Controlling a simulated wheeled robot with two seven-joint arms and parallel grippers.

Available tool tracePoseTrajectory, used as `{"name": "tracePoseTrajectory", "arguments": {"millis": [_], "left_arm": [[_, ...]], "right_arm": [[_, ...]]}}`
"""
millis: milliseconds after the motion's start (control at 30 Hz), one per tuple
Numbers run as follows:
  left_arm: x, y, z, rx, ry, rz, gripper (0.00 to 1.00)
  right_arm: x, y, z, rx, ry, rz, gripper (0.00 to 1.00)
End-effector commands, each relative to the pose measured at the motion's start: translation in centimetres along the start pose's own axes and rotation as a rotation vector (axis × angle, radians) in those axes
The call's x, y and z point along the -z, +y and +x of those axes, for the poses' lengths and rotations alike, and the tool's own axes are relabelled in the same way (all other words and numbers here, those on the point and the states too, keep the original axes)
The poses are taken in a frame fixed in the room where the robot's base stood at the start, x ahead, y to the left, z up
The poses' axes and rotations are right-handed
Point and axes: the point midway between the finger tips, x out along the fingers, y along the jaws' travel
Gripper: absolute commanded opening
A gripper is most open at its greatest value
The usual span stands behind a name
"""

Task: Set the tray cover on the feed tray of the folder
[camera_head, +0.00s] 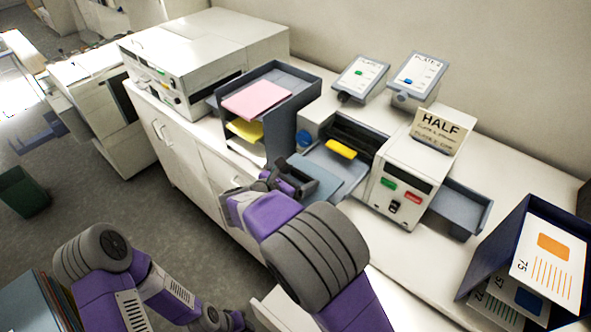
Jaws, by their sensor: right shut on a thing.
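The folder (390,190) is a white machine with a green and a red button, standing on the white counter. Its feed tray (340,163) is a grey-blue recess on its left side, with a yellow piece (341,148) at its inner end. My right gripper (290,183) is at the outer, front-left end of the feed tray. It is shut on a flat blue-grey panel, which looks like the tray cover (318,182). The panel overlaps the tray in this view; I cannot tell whether they touch.
A dark paper rack (283,125) with pink and yellow sheets stands left of the folder. Two small label stands (418,75) and a HALF card (437,130) are behind and on it. A grey output tray (460,205) and a blue card box (490,250) are to the right.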

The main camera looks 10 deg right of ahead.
Motion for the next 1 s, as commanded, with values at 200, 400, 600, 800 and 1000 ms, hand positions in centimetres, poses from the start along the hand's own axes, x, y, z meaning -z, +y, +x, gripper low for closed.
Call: {"name": "tracePoseTrajectory", "arguments": {"millis": [200,400,600,800,1000], "left_arm": [[0.1,-0.9,2.4,0.0,0.0,0.0,0.34],[0.1,-1.1,3.1,0.0,0.0,0.0,0.34],[0.2,-1.1,3.1,0.0,0.001,0.0,0.34],[0.2,-1.2,3.2,0.0,0.001,0.0,0.34],[0.2,-1.2,3.3,0.0,0.001,0.0,0.34]], "right_arm": [[2.4,0.0,1.0,0.0,-0.001,0.0,0.51],[2.8,-0.1,2.2,0.003,0.0,0.001,0.51],[2.3,0.0,4.2,0.002,0.0,0.001,0.51],[1.8,0.0,6.1,0.002,0.0,0.0,0.51],[1.4,0.0,8.1,0.002,0.0,0.001,0.51]]}}
